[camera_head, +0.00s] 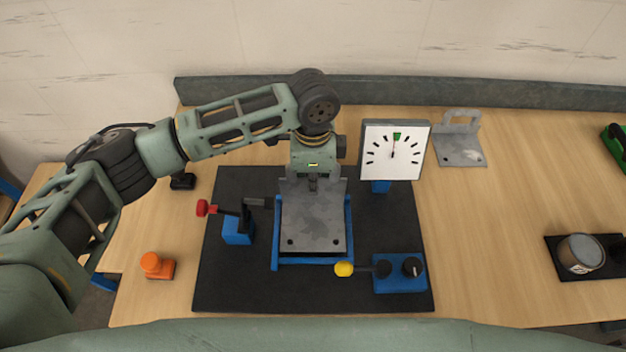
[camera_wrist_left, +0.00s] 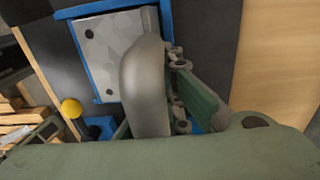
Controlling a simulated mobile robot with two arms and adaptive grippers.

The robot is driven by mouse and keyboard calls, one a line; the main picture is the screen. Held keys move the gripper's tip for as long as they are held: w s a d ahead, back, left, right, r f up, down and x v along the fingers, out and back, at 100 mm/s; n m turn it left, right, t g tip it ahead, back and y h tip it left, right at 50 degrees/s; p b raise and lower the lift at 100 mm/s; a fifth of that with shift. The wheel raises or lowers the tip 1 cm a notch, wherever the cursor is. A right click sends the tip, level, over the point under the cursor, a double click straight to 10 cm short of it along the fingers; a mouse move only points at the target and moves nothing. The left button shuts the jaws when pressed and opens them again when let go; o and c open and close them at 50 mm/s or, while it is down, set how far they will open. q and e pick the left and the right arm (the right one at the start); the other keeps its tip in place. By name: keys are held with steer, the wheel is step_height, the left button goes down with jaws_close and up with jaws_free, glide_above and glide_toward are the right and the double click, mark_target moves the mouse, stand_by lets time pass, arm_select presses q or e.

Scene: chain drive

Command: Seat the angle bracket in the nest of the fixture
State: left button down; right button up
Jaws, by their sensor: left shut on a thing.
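The grey metal angle bracket (camera_head: 313,222) lies with its flat plate between the blue side rails of the fixture nest (camera_head: 312,261). Its upright flange is at the far end. Two dark holes show near the plate's front edge. My left gripper (camera_head: 313,184) is above the far end and shut on the bracket's upright part; its fingertips are mostly hidden. In the left wrist view the plate (camera_wrist_left: 112,45) shows inside the blue frame (camera_wrist_left: 75,12), beside a gripper finger. I cannot tell whether the plate touches the nest floor. My right gripper is not in view.
A red-handled clamp (camera_head: 237,228) stands left of the nest, and a yellow-knobbed lever block (camera_head: 399,272) at front right. A white dial (camera_head: 394,150) stands at back right. Another grey bracket-like part (camera_head: 460,150), an orange button (camera_head: 157,265) and a round can (camera_head: 581,253) lie outside the black mat.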

arm_select(q)
steer(key=shift+r+p, duration=0.2)
steer(key=shift+p, duration=0.45)
stand_by(0.6)
steer(key=shift+f+b, duration=0.45)
steer(key=shift+f, duration=0.7)
stand_by(0.4)
steer(key=c, duration=1.8)
jaws_free()
steer(key=shift+c, duration=0.2)
steer(key=shift+f, duration=0.1)
steer(key=shift+s+f, duration=0.1)
steer(key=r, duration=1.2)
steer(key=shift+w+r, duration=0.1)
steer(key=shift+w, duration=0.15)
